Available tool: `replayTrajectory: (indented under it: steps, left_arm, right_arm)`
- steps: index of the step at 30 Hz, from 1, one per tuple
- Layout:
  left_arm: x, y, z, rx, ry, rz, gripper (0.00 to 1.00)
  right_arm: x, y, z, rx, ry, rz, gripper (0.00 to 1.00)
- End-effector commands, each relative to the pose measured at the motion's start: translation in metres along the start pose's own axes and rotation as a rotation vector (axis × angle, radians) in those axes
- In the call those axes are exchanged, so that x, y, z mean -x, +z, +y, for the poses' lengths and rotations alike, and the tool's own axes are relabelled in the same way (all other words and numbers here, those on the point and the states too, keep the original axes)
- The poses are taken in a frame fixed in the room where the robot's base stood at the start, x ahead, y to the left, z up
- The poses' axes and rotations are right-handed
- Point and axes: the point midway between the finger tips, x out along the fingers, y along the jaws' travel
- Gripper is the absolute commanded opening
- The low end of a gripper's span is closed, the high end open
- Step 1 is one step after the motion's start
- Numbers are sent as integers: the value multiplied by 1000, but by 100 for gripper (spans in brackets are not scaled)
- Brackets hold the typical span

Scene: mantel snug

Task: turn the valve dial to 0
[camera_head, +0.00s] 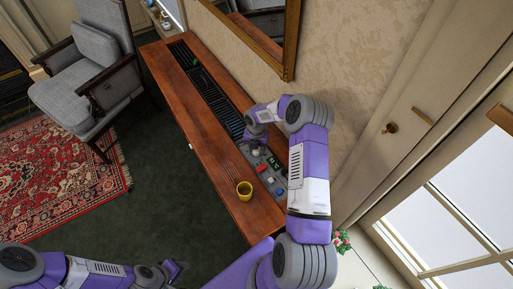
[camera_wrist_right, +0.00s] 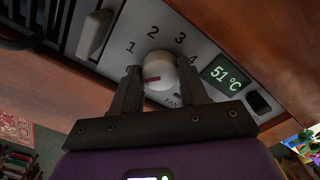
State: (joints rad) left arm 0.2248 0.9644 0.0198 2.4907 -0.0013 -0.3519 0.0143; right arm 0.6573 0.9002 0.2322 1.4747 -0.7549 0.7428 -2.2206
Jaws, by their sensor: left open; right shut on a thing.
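The valve dial (camera_wrist_right: 161,68) is a round white knob with a red mark, in the right wrist view. The numbers 1 to 4 arc around it on a grey panel (camera_wrist_right: 222,48). The red mark points left, toward the left finger, below the 1; the 0 is not readable there. My right gripper (camera_wrist_right: 160,84) is shut on the dial, one dark finger on each side. My left gripper (camera_head: 178,271) is open and empty, low over the floor side.
A green display (camera_wrist_right: 226,75) beside the dial reads 51 °C. A lever handle (camera_wrist_right: 95,33) and a dark switch (camera_wrist_right: 259,103) flank the dial. A grey armchair (camera_head: 90,80) stands left.

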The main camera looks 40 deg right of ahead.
Motion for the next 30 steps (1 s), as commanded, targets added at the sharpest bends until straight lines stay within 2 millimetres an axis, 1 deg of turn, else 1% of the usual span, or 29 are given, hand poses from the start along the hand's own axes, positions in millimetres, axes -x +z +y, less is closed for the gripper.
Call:
replayTrajectory:
  steps: [12, 13, 15, 18, 26, 29, 30]
  left_arm:
    - [0, 0, 0, 0, 0, 0, 43]
    - [0, 0, 0, 0, 0, 0, 43]
    - [0, 0, 0, 0, 0, 0, 43]
    - [0, 0, 0, 0, 0, 0, 43]
    - [0, 0, 0, 0, 0, 0, 43]
    - [2, 0, 1, 0, 0, 0, 43]
    - [3, 0, 1, 0, 0, 0, 43]
  right_arm:
    - [0, 0, 0, 11, 0, -1, 13]
    - [0, 0, 0, 11, 0, -1, 45]
    - [0, 0, 0, 10, 0, -1, 56]
    - [0, 0, 0, 9, 0, -1, 69]
    - [1, 0, 0, 8, 0, -1, 69]
    - [8, 1, 0, 8, 1, -2, 69]
    - [14, 1, 0, 8, 1, -3, 69]
